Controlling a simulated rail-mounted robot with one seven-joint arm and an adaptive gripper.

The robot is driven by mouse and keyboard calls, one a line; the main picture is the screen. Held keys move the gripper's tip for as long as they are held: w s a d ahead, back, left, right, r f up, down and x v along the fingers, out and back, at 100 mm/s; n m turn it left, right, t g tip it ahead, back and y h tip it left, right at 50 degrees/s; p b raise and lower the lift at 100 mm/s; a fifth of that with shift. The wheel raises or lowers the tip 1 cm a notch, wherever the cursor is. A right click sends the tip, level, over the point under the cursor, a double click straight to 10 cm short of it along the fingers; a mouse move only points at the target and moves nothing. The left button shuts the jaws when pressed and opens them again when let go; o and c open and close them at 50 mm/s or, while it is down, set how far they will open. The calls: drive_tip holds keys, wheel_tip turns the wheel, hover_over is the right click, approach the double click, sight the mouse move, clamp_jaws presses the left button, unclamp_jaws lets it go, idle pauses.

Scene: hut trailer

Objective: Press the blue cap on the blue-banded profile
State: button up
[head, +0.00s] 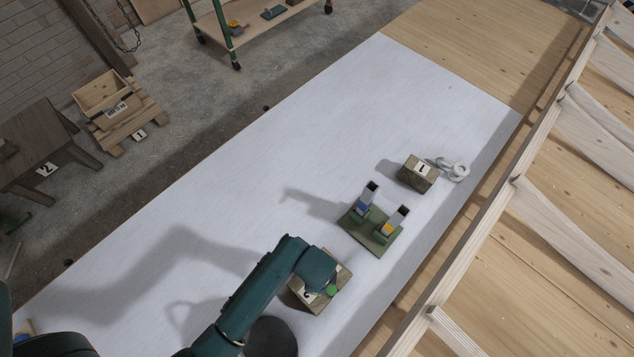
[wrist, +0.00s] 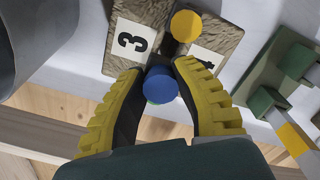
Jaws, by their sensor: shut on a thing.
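In the wrist view, my gripper (wrist: 160,75) has its two yellow ribbed fingers shut on the round blue cap (wrist: 159,88). The cap is at or just above the stone-patterned block (wrist: 100,57) marked 3; I cannot tell whether it still touches it. In the head view, my gripper (head: 318,268) is over that block (head: 306,303) and hides the blue cap. The blue-banded profile (head: 366,198) stands upright on a green base (head: 383,241), up and right of my gripper. The yellow-banded profile (head: 396,219) stands beside it.
A yellow cap (wrist: 186,25) sits on the block near the 4 label. A green piece (head: 332,290) shows beside my gripper. A block marked 1 (head: 418,173) and pale rings (head: 456,169) lie beyond the base. The white tabletop (head: 330,130) is clear to the left.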

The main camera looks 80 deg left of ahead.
drive_tip(key=w+a, duration=0.2)
drive_tip(key=w+a+r+p, duration=0.1)
drive_tip(key=w+a, duration=0.1)
drive_tip(key=a, duration=0.1)
drive_tip(key=shift+w+r, duration=0.15)
drive_tip(key=shift+w, duration=0.2)
drive_tip(key=w+a+r+p, duration=0.2)
drive_tip(key=w+a+r, duration=0.5)
drive_tip(key=a+r, duration=0.25)
drive_tip(key=w+a+r+p, duration=0.2)
drive_tip(key=w+a+r, duration=0.55)
drive_tip(key=r, duration=0.25)
wheel_tip(320, 180, down, 4)
drive_tip(key=b, duration=0.4)
drive_tip(key=shift+s+f, duration=0.1)
drive_tip(key=shift+f, duration=0.15)
drive_tip(key=shift+f+b, duration=0.65)
drive_tip(key=shift+f, duration=0.2)
drive_tip(key=shift+r+p, duration=0.1)
drive_tip(key=shift+p, duration=0.35)
drive_tip(key=shift+f, duration=0.2)
